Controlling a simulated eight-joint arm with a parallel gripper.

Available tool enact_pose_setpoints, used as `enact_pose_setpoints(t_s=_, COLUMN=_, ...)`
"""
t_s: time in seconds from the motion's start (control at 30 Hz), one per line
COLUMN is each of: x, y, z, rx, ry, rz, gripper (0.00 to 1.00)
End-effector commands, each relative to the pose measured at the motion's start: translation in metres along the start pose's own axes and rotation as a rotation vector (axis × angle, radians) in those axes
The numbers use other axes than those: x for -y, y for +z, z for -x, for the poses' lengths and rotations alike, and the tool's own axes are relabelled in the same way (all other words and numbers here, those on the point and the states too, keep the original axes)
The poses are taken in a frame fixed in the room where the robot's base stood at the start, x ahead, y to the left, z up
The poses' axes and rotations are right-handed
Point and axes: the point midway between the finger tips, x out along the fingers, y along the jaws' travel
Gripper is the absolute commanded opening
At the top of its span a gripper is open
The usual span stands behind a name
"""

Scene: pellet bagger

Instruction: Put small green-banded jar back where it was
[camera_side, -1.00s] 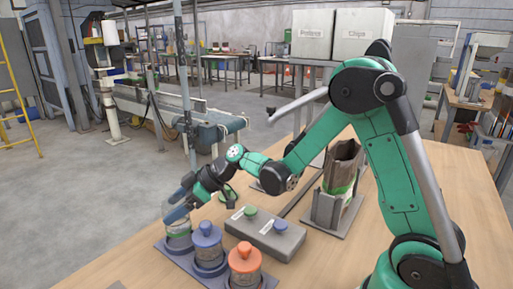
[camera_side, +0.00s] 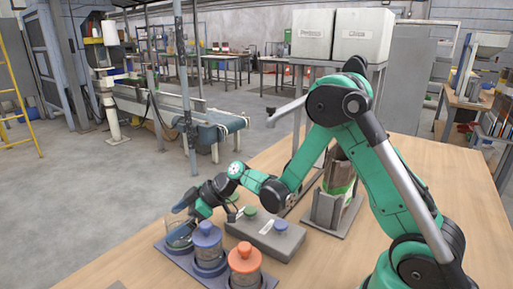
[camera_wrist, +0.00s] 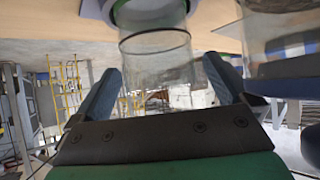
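The small jar with the green band (camera_side: 174,240) stands at the left end of the grey rack (camera_side: 209,272), partly hidden by my gripper (camera_side: 182,221). In the wrist view the clear glass jar (camera_wrist: 156,62) sits between the two fingers of my gripper (camera_wrist: 162,66), its green ring (camera_wrist: 150,14) at the rack end. A gap shows between the glass and each finger, so my gripper looks open around the jar.
A blue-lidded jar (camera_side: 208,248) and an orange-lidded jar (camera_side: 244,266) stand beside it in the rack. A grey box (camera_side: 268,240) with a green button is close behind. A bagging stand (camera_side: 331,212) is at the right of the table.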

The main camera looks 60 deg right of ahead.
Motion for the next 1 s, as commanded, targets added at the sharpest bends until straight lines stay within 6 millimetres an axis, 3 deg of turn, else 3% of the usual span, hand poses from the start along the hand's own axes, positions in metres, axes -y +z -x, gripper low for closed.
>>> enact_pose_setpoints(t_s=0.23, x=-0.001, y=-0.002, z=0.016, rx=0.000, ry=0.002, rz=-0.003, gripper=1.00)
enact_pose_setpoints(t_s=0.7, x=0.000, y=-0.002, z=0.102, rx=0.000, ry=0.002, rz=-0.002, gripper=1.00)
enact_pose_setpoints(t_s=1.0, x=0.006, y=-0.003, z=0.122, rx=0.035, ry=0.006, rz=-0.036, gripper=1.00)
